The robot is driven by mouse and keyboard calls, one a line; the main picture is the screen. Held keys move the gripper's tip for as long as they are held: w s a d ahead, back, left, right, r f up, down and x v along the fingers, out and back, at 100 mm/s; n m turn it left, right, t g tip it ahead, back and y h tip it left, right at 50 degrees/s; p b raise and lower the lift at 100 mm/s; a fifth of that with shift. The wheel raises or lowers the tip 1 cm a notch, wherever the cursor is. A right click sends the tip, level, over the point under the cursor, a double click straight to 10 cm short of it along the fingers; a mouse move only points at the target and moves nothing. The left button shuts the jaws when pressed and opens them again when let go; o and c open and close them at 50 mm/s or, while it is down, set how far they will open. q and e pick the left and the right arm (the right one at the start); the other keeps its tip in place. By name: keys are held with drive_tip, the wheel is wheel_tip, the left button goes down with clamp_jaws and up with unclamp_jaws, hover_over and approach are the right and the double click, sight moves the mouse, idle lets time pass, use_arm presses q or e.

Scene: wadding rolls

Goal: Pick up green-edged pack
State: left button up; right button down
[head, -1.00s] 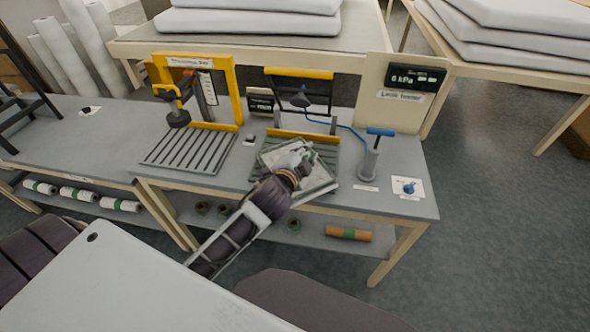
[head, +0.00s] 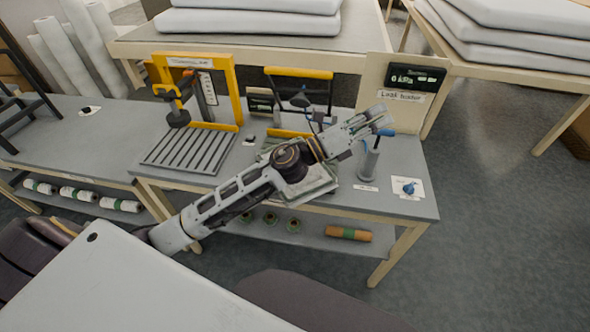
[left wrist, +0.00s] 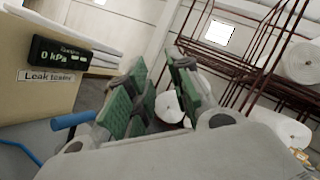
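A flat pale pack with a greenish edge (head: 318,187) lies on the slatted plate of the leak tester on the bench. My left forearm and wrist cover most of it in the head view. My left gripper (head: 384,119) is above and beyond the pack, pointing to the upper right, close to the blue pump handle. In the left wrist view its green-padded fingers (left wrist: 158,72) stand apart with nothing held between them. The pack does not show in the left wrist view. My right gripper is not in view.
A hand pump (head: 369,160) with a blue handle stands right of the pack. The leak tester display (head: 416,77) reads 0 kPa. A yellow-framed press (head: 237,90) and slatted plate (head: 190,150) are to the left. Rolls lie on the lower shelf (head: 310,232).

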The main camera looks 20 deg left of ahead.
use_arm(q)
wheel_tip(320, 180, down, 13)
drive_tip(key=s+a+m+g+y, duration=0.1)
drive_tip(key=m+g+y, duration=0.1)
drive_tip(key=m+g, duration=0.7)
drive_tip(key=s+a+m+g+y, duration=0.15)
drive_tip(key=m+g, duration=0.35)
drive_tip(key=m, duration=0.7)
drive_tip(key=w+a+f+m+y, duration=0.1)
drive_tip(key=a+y, duration=0.5)
drive_tip(key=a, duration=0.8)
drive_tip(key=w+a+f+m+g+y, duration=0.1)
drive_tip(key=a+y, duration=0.5)
drive_tip(key=a, duration=0.8)
drive_tip(key=shift+f+m, duration=0.35)
drive_tip(key=shift+m, duration=0.55)
drive_tip(key=shift+w+d+f+y, duration=0.1)
drive_tip(key=shift+y, duration=0.15)
drive_tip(key=shift+f+p, duration=0.65)
drive_tip(key=shift+f, duration=3.6)
